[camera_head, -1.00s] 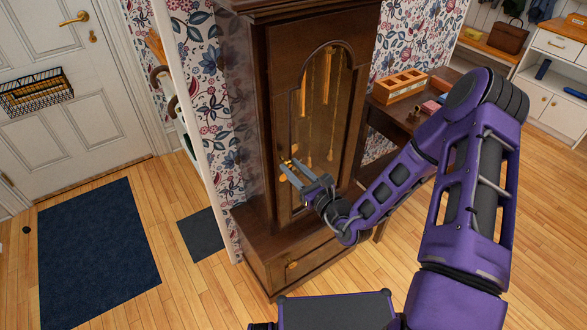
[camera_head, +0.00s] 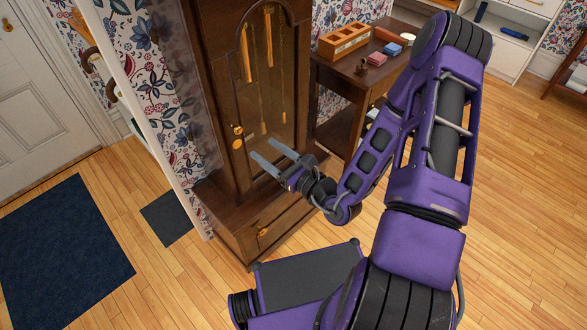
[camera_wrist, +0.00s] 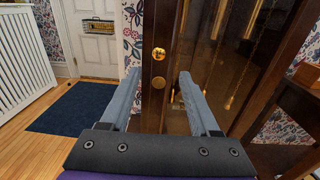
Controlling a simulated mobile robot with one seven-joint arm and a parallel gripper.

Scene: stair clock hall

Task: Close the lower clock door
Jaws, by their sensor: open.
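The clock door (camera_head: 231,100) is a dark wood frame with an arched glass pane on the tall clock, with brass pendulum and weights behind it. It stands upright; I cannot tell whether it is flush or slightly ajar. A round brass knob (camera_head: 237,143) and a brass keyhole plate (camera_head: 238,130) sit on its left stile. My gripper (camera_head: 264,148) is open and empty, in front of the lower door, just right of the knob in the head view. In the wrist view the knob (camera_wrist: 170,96) shows between the fingers, beyond them; contact is not visible.
Below the door, the clock base has a drawer panel with a brass knob (camera_head: 263,232). A side table (camera_head: 335,80) with a wooden box (camera_head: 344,42) stands to the right. A white gate (camera_wrist: 20,60) and blue mat (camera_head: 62,250) lie left. Wood floor is open at right.

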